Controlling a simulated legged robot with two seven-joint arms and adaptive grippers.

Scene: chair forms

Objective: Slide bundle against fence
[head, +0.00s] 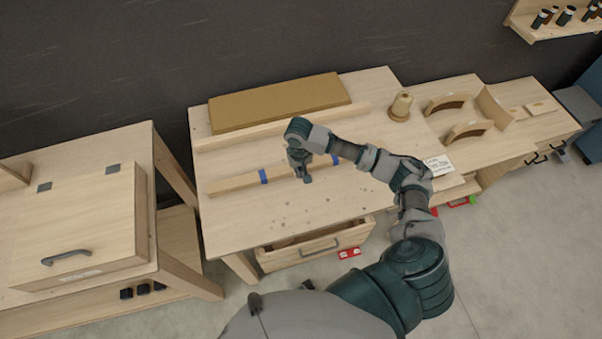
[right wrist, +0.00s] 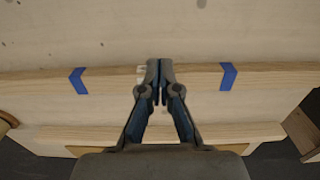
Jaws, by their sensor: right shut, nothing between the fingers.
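The bundle (head: 235,183) is a long pale wooden piece with two blue tape bands, lying across the workbench. The fence (head: 228,139) is a pale wooden strip behind it, roughly parallel, with a strip of bare bench between them. My right gripper (head: 306,178) is shut and empty, pointing down at the bundle's near side between the bands. In the right wrist view, the closed fingertips (right wrist: 160,66) overlap the bundle (right wrist: 112,79) and reach its upper edge; I cannot tell whether they touch it. The fence (right wrist: 50,133) runs below it there. My left gripper is not in view.
A brown board (head: 280,102) lies behind the fence. A lidded wooden box (head: 85,225) is at left. An open drawer (head: 318,244) sticks out below. The bench front is clear.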

